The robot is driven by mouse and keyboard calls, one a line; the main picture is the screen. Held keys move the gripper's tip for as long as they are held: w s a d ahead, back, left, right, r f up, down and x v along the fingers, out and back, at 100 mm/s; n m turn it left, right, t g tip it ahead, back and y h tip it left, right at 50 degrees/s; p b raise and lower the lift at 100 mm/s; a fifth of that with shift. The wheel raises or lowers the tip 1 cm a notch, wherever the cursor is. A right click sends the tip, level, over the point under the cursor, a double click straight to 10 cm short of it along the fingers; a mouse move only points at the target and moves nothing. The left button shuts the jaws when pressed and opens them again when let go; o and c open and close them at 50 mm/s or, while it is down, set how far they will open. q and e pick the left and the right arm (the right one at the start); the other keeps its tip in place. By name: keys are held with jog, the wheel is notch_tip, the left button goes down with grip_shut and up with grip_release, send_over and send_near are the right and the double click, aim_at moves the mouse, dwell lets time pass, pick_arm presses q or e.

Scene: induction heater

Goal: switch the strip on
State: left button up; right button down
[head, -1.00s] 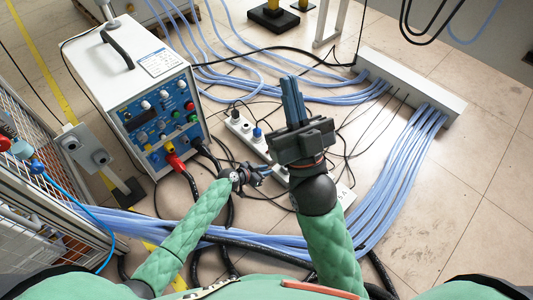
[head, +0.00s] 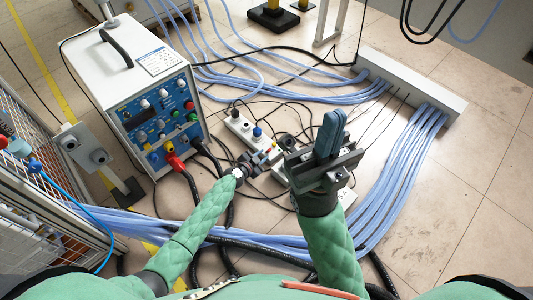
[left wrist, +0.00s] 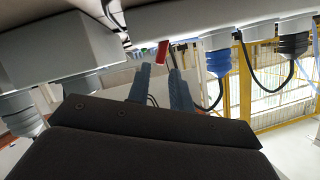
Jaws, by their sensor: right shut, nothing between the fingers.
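The white power strip (head: 241,126) lies on the floor right of the heater in the head view, with plugs in its far end. My grippers cover part of it. In the left wrist view the strip (left wrist: 190,22) crosses the top, with a small red part, likely its switch (left wrist: 162,52), beyond and between my fingertips. I cannot tell whether they touch it. My left gripper (head: 273,154) is beside the strip; its fingers show apart and empty in the left wrist view (left wrist: 163,73). My right gripper (head: 333,124) is shut and empty, raised above the strip's near part.
The white and blue induction heater (head: 150,100) stands at the left with red and black cables. Thick blue cables (head: 410,160) run to a long grey box (head: 435,88) at the right. A blue plug (head: 257,133) sits in the strip. Bare floor lies at the far right.

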aim_at(268, 151)
pick_arm(q)
jog(key=shift+b+x, duration=0.35)
jog(key=shift+x, duration=1.7)
grip_shut()
